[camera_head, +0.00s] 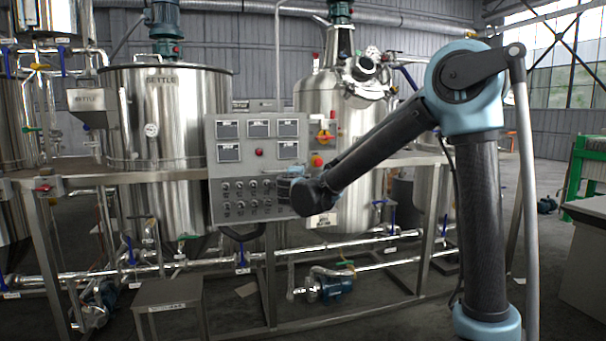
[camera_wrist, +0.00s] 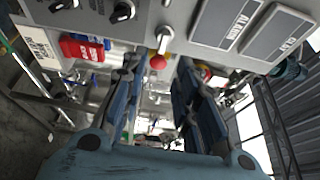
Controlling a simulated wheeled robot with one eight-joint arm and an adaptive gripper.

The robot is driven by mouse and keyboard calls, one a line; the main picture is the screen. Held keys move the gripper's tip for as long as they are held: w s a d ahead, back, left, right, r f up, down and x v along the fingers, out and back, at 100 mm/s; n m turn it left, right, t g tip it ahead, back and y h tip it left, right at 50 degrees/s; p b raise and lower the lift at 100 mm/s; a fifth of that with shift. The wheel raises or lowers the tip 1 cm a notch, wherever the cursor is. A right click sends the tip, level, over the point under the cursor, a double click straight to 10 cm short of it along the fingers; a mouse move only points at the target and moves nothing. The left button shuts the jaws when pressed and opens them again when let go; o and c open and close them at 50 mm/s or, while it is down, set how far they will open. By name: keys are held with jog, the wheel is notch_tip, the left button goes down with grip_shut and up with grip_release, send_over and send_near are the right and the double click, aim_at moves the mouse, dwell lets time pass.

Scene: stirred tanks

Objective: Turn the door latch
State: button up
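The grey control panel (camera_head: 226,160) stands in front of the steel tanks. In the wrist view its face (camera_wrist: 215,52) fills the top, tilted and close. A small silver lever-like fitting (camera_wrist: 165,36) sits on the panel near its edge; it may be the door latch, but I cannot be sure. A red knob (camera_wrist: 157,62) shows just below it. My gripper (camera_wrist: 163,62) is open, its two dark fingers apart, with the knob showing between them. I see nothing held, and cannot tell whether the fingers touch anything. In the head view my wrist mostly hides the gripper.
A red block with labels (camera_wrist: 82,48) is left of the fingers. A steel frame (camera_head: 240,268) with pipes runs below. A small metal stand (camera_head: 168,305) is at front left. Floor at right is partly open.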

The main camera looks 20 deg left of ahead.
jog(key=shift+s+d, duration=0.15)
jog(key=shift+s, duration=0.8)
jog(key=shift+s+d, duration=0.15)
jog(key=shift+s, duration=0.8)
